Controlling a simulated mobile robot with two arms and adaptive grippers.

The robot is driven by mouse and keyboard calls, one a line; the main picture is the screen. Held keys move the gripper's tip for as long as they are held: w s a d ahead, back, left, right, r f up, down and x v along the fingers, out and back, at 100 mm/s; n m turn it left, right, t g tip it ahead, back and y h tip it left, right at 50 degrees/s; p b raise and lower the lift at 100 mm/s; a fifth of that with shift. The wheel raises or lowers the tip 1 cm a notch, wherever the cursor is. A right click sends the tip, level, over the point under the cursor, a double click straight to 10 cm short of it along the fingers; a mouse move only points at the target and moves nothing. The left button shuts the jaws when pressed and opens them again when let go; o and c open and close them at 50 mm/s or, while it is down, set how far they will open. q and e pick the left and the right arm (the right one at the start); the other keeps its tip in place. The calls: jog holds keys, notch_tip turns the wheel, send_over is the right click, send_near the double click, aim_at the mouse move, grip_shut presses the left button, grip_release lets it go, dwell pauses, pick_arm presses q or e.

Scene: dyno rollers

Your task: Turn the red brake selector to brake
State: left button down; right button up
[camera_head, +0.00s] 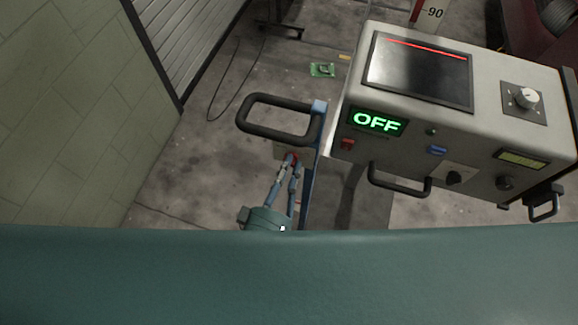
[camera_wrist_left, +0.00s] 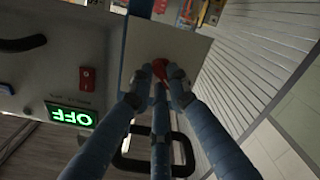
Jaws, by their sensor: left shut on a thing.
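The red brake selector (camera_wrist_left: 160,69) is a small red knob on a pale plate (camera_wrist_left: 189,55) at the side of the console. The display (camera_head: 377,122) on the console reads OFF in green. My right gripper is not in view.
The grey console (camera_head: 480,140) stands to the right, with a dark screen (camera_head: 418,71), a round dial (camera_head: 528,98) and a front handle (camera_head: 399,181). A black loop handle (camera_head: 272,119) juts out just above my gripper. Bare floor (camera_head: 200,165) lies to the left.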

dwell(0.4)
pick_arm(q)
jog(key=c, duration=1.7)
grip_release()
jog(key=shift+o, duration=0.2)
jog(key=v, duration=1.2)
